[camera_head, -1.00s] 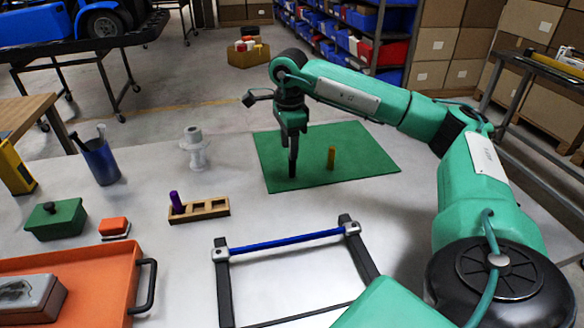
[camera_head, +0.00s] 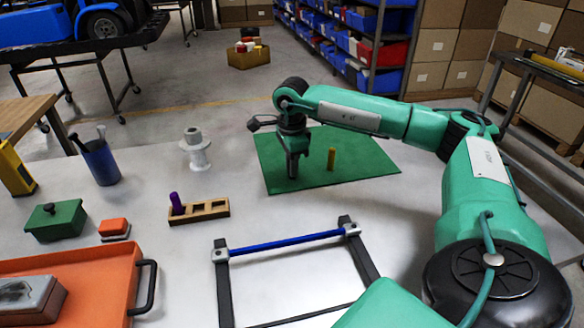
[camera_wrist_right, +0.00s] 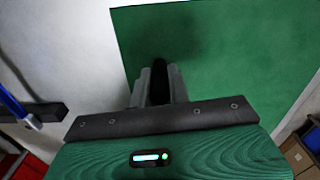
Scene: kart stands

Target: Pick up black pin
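My right gripper (camera_head: 292,172) points down over the left part of the green mat. In the right wrist view its grey fingers (camera_wrist_right: 160,84) stand close on both sides of the black pin (camera_wrist_right: 159,78), with no clear gap showing. They look shut on it. The pin stands upright between the fingers, which mostly hide it in the head view. The tip is low at the mat, and I cannot tell whether the pin touches it. A yellow pin (camera_head: 331,159) stands upright on the mat, just right of the gripper. My left gripper is not in view.
The green mat (camera_head: 360,165) lies on the grey table. A wooden block (camera_head: 215,208) holds a purple pin (camera_head: 176,200) in its left slot. A grey spool-like part (camera_head: 195,150), a blue cup (camera_head: 101,165) and a frame with a blue bar (camera_head: 285,243) stand nearby.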

